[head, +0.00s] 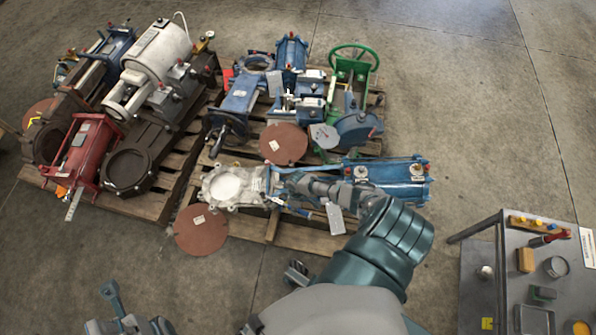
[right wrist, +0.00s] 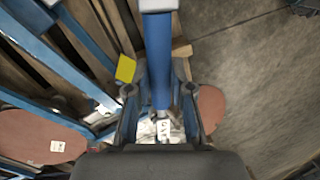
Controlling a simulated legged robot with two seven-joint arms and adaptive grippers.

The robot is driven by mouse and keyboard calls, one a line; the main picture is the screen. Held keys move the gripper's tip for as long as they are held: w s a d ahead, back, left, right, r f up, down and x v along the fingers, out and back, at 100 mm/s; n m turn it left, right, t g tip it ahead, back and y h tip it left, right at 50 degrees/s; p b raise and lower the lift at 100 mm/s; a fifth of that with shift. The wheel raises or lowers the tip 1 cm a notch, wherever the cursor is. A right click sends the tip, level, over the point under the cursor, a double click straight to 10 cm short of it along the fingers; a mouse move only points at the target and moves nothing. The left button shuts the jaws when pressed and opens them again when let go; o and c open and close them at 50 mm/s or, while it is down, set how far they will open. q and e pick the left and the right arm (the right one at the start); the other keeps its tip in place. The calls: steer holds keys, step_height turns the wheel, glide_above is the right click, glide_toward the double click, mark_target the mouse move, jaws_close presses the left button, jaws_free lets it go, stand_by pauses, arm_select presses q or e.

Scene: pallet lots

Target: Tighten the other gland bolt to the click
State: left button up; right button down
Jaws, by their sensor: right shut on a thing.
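My right gripper (head: 283,186) reaches over the pale metal valve (head: 232,187) on the near pallet. In the right wrist view the gripper (right wrist: 160,97) is shut on a blue tool handle (right wrist: 160,60), probably the wrench, which stands between its two fingers. The pale valve body and a white tag (right wrist: 163,130) show beyond the fingertips. The blue cylinder (head: 398,180) joined to this valve lies to the right, partly behind my arm. The gland bolts and the tool's working end are hidden or too small to make out.
Other valves crowd the pallets: a red one (head: 82,155), a white drum actuator (head: 155,55) and a green handwheel (head: 354,60). Round brown discs (head: 202,230) (head: 284,142) lie around. A grey cart (head: 550,280) with small items stands at lower right. The upper right floor is clear.

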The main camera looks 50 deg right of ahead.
steer(key=shift+w+r+p, duration=0.1)
steer(key=shift+r+p, duration=0.3)
steer(key=shift+r, duration=0.2)
